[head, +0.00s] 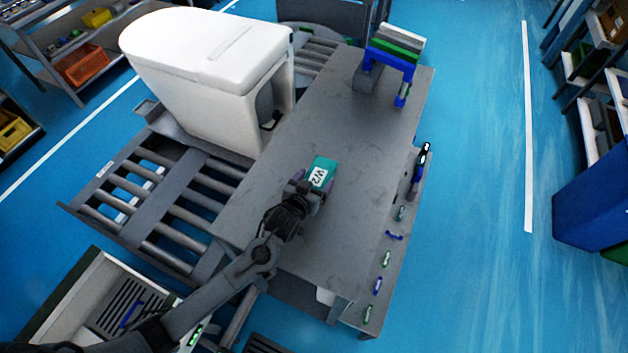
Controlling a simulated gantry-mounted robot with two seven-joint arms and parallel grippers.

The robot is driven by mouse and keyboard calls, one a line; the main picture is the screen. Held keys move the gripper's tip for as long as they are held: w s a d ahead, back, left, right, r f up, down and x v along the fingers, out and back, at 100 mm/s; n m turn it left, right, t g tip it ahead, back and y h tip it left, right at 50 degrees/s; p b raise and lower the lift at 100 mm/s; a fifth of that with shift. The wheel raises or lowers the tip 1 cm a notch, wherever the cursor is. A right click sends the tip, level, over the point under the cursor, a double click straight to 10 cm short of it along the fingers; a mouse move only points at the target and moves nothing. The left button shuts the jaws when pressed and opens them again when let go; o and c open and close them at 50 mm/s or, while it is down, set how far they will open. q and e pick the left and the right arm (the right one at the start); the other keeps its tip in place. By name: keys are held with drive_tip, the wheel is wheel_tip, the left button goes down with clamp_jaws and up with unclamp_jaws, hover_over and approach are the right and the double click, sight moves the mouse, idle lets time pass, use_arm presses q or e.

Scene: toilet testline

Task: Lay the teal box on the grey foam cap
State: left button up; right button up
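The teal box (321,170), with a white label reading W2, is at the middle of the grey workbench. My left gripper (310,187) reaches in from the lower left, with its fingers on either side of the box's near end; they appear closed on it. I cannot tell whether the box touches the bench top. A small grey block (366,79) at the far end of the bench, beside a blue stand, may be the grey foam cap; I cannot tell for sure. My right gripper is not in view.
The blue stand (392,62) carries green and white pieces at the bench's far end. A white toilet (215,75) stands left of the bench. Small tools and parts (387,259) lie along a right-hand ledge. The bench top (340,125) between box and stand is clear.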

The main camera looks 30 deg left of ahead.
use_arm(q)
drive_tip(key=o, duration=0.3)
drive_tip(key=shift+o, duration=0.2)
drive_tip(key=shift+r, duration=0.1)
drive_tip(key=p+v, duration=0.1)
drive_tip(key=v, duration=1.1)
drive_tip(key=s+f+g, duration=0.1)
drive_tip(key=s+g, duration=0.1)
drive_tip(key=s, duration=0.1)
drive_tip(key=s+f+m+g, duration=0.1)
drive_tip(key=s+f+g, duration=0.1)
drive_tip(key=s, duration=0.2)
drive_tip(key=s+f+g+h, duration=0.1)
drive_tip(key=s+g, duration=0.1)
drive_tip(key=s, duration=0.1)
drive_tip(key=shift+s+d+f, duration=0.2)
drive_tip(key=shift+s+d, duration=0.15)
drive_tip(key=s+a+m+g, duration=0.1)
drive_tip(key=s+g, duration=0.3)
drive_tip(key=s, duration=0.4)
drive_tip(key=shift+s+a+f, duration=0.35)
drive_tip(key=shift+s, duration=0.05)
